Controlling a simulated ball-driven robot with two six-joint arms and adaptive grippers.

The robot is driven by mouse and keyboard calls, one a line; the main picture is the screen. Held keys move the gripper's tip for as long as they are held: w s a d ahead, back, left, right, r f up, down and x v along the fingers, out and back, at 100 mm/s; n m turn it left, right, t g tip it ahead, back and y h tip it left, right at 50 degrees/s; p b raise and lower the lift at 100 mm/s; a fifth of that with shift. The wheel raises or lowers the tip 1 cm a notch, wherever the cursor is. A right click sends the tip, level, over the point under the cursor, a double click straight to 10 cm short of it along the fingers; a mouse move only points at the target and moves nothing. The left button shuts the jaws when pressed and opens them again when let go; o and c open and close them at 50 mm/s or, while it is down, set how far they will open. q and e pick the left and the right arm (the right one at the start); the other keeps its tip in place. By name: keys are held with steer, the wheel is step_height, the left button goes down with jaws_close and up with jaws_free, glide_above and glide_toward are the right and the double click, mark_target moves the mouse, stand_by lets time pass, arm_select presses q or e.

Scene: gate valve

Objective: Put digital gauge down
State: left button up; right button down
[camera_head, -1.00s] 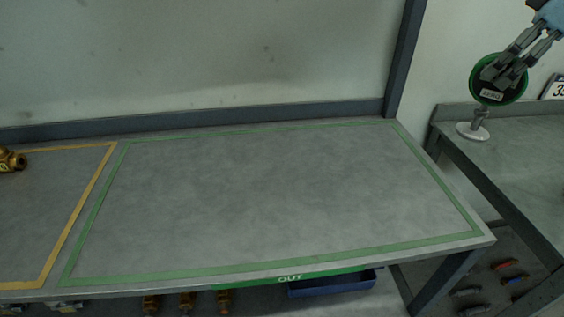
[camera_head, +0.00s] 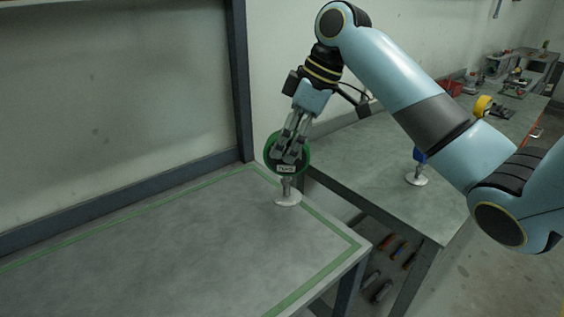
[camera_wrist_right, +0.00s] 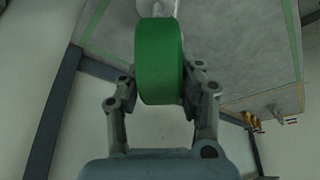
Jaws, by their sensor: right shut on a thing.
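The digital gauge (camera_head: 286,169) has a round dark face, a green rim, a white label, and a short stem ending in a white round flange. My right gripper (camera_head: 287,152) is shut on its round head from above. The gauge is upright, with its flange over the back right corner of the grey OUT table (camera_head: 190,240); whether it touches the top I cannot tell. In the right wrist view the green rim (camera_wrist_right: 159,62) sits between the two fingers, the stem partly hidden beyond it. My left gripper is not in view.
A second table (camera_head: 365,160) stands to the right across a narrow gap, with a blue gauge-like item (camera_head: 419,156) on it. A dark post (camera_head: 240,80) and a back ledge (camera_head: 100,208) border the OUT table. Its visible top is otherwise clear.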

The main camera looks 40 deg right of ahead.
mark_target(284, 176)
steer(key=shift+s+a+f, duration=0.3)
steer(key=shift+a+f, duration=0.2)
steer(key=shift+a, duration=0.15)
step_height(284, 176, down, 3)
steer(key=shift+s+f+p, duration=0.1)
steer(key=shift+f+p, duration=0.1)
steer(key=shift+p, duration=0.15)
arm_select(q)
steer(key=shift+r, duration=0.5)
arm_select(e)
steer(key=shift+f, duration=0.45)
steer(key=c, duration=0.9)
jaws_free()
steer(key=shift+o, duration=0.2)
steer(key=b+v, duration=0.1)
steer(key=v, duration=1.1)
steer(key=shift+a, duration=0.1)
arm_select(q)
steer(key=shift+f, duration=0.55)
